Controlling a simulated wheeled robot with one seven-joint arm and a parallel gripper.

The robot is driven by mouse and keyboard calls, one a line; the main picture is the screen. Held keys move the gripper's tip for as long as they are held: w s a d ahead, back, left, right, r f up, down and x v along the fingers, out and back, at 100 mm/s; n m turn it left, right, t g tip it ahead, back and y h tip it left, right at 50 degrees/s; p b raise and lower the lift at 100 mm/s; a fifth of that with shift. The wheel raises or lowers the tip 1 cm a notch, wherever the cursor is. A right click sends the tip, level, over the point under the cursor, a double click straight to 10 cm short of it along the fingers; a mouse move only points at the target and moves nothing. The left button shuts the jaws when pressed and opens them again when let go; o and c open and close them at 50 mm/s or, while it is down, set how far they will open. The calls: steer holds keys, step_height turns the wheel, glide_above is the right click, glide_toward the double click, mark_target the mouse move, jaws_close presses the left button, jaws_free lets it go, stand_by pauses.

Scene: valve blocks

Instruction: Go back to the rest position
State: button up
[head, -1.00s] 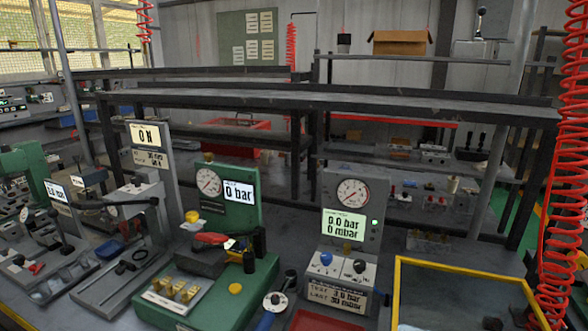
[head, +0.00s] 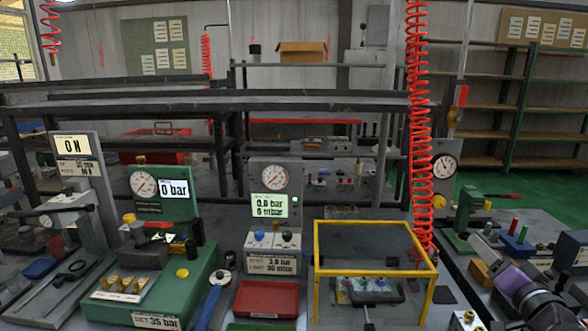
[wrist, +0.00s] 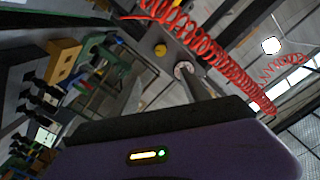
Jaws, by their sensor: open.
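My gripper (head: 482,252) is at the lower right of the head view, with my purple wrist (head: 515,280) and dark arm behind it. It points up and left over the right-hand bench, and nothing shows between its jaws. The fingers are small and partly hard to make out.
A green pressure stand (head: 165,200), a grey gauge stand (head: 276,205) and a red tray (head: 266,299) stand on the bench to the left. A red coiled hose (head: 418,130) hangs beside the yellow-framed box. A green vise-like device (head: 466,215) and small blocks stand near my gripper.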

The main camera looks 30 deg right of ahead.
steer(key=s+a+f+n+t+y, duration=0.1)
steer(key=s+a+f+n, duration=0.2)
steer(key=a, duration=0.6)
steer(key=s+a+f+n+t, duration=0.1)
steer(key=s+a+f+n, duration=0.15)
steer(key=a, duration=0.65)
steer(key=s+a+f+n+y, duration=0.1)
steer(key=s+a+f+n, duration=0.15)
steer(key=a, duration=0.65)
steer(key=s+a+f+n+g+y, duration=0.1)
steer(key=s+a+f+n+y, duration=0.1)
steer(key=s+a, duration=0.5)
steer(key=s+a+f+n+g+y, duration=0.1)
steer(key=s+a+f+n+y, duration=0.2)
steer(key=s+a+y, duration=0.2)
steer(key=s+a, duration=0.3)
steer(key=a, duration=0.1)
steer(key=shift+f+n, duration=0.3)
steer(key=shift+f, duration=0.1)
